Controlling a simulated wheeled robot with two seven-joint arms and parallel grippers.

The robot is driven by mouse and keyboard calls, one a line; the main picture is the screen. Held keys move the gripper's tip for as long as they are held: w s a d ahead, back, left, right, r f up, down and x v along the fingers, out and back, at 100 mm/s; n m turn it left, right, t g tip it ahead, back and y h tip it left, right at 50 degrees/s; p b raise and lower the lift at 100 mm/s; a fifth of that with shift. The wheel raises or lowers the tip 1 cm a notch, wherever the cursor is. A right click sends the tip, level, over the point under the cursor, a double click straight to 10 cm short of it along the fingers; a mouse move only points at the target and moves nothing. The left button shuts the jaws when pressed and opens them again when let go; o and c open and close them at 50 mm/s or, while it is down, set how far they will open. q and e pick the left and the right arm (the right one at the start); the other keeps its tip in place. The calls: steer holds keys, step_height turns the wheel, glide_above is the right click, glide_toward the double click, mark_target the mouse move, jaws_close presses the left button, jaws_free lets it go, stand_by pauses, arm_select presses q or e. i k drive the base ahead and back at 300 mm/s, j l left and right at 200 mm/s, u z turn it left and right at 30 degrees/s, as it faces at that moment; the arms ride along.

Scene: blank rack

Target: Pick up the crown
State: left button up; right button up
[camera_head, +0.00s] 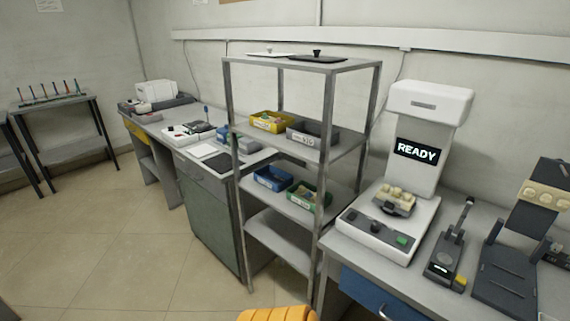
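I cannot make out a crown for certain in the head view. A cream-coloured, tooth-like model (396,197) sits on a dark holder on the platform of a white machine (428,110), whose display reads READY. Small bins stand on the metal rack (328,150): a yellow bin (262,122) and a grey bin (300,135) on the upper shelf, a blue bin (262,181) and a green bin (300,198) below. Their contents are too small to tell. Neither of my grippers can be recognised in view.
A grey bench (335,243) with a blue drawer (365,290) carries the machine and dark devices (445,258) at right. Another bench with a cabinet (212,210) stands left of the rack. An orange ribbed object (278,314) shows at the bottom edge. The left floor (120,230) is clear.

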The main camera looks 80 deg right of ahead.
mark_target(397, 191)
steer(key=z, duration=3.6)
